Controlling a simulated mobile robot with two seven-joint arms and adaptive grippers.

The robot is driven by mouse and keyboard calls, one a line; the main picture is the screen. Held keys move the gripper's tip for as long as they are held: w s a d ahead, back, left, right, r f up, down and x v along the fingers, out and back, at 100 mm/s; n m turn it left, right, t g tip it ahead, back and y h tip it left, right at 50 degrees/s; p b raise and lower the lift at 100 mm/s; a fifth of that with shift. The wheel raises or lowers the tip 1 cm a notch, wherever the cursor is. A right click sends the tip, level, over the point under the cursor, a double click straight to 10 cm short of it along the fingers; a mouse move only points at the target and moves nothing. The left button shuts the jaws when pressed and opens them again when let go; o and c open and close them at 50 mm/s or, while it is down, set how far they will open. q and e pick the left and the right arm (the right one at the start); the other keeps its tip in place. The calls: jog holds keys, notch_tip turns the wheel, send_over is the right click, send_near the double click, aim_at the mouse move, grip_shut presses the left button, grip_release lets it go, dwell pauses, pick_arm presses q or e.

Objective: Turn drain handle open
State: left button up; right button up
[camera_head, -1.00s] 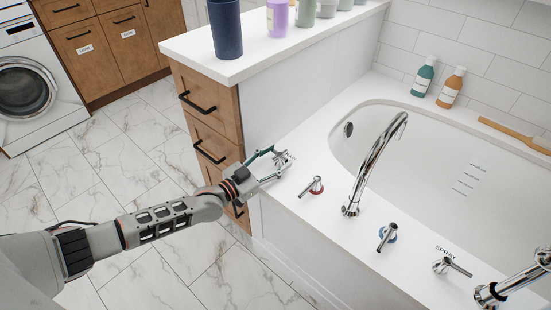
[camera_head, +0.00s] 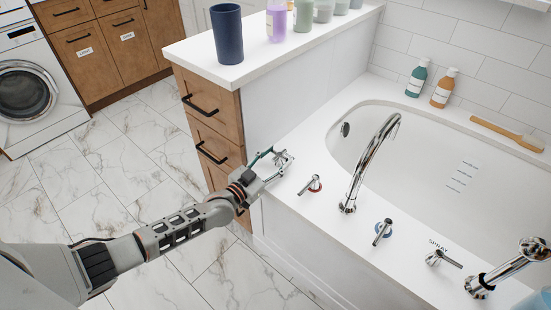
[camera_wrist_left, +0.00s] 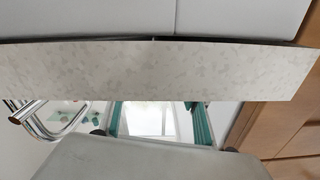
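A small dark round drain handle (camera_head: 345,129) sits on the inner wall of the white bathtub (camera_head: 440,160), near its left end. I cannot tell from here which way it is turned. My left gripper (camera_head: 280,163) is over the tub's white deck, to the left of the drain handle and apart from it. Its two teal fingers are spread and empty; they also show apart in the left wrist view (camera_wrist_left: 160,120). My right gripper is not in view.
A chrome faucet (camera_head: 365,170), a red-ringed tap handle (camera_head: 312,185) and a blue-ringed tap handle (camera_head: 382,232) stand on the deck. A white-topped cabinet (camera_head: 225,72) with a dark cup (camera_head: 227,35) is beside my left gripper. Two bottles (camera_head: 443,88) and a wooden brush (camera_head: 505,132) line the far rim.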

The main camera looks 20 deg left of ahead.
pick_arm(q)
jog(key=shift+o, duration=0.7)
jog(key=shift+s, duration=0.15)
jog(key=v, duration=1.1)
jog(key=shift+s+a, duration=0.15)
jog(key=shift+s, duration=0.2)
